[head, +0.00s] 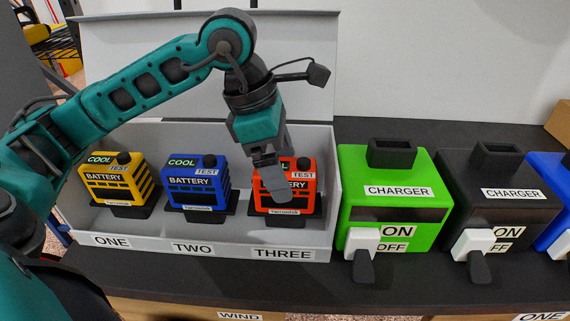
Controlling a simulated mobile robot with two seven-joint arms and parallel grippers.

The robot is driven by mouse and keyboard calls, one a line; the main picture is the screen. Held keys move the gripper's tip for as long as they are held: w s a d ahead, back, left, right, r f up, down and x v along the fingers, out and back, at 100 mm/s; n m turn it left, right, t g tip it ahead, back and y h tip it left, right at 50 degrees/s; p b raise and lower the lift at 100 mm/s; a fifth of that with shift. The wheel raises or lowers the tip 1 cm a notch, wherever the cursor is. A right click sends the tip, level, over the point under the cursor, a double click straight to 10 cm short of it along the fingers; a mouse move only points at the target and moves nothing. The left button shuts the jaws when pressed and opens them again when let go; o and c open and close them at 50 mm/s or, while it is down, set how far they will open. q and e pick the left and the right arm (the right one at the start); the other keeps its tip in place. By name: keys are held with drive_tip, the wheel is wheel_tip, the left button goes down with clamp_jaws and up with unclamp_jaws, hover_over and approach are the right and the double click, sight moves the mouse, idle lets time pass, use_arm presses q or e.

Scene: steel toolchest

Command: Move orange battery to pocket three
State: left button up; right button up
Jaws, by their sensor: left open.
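The orange battery (305,187) stands upright in the box compartment above the THREE label (282,253), on a dark base. My left gripper (272,188) points down over it, overlapping its left and middle part in the head view. The gripper is open; whether its fingers touch the battery cannot be told. The fingers hide part of the battery's front and top. My right gripper is out of view.
A yellow battery (108,187) stands above ONE and a blue battery (190,188) above TWO in the same grey box (215,248). The box's lid (300,60) stands open behind. A green charger (385,205) and a black charger (490,205) stand to the right.

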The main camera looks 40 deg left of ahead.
use_arm(q)
drive_tip(key=p+v, duration=0.4)
drive_tip(key=v, duration=0.3)
drive_tip(key=shift+d, duration=0.1)
idle(0.6)
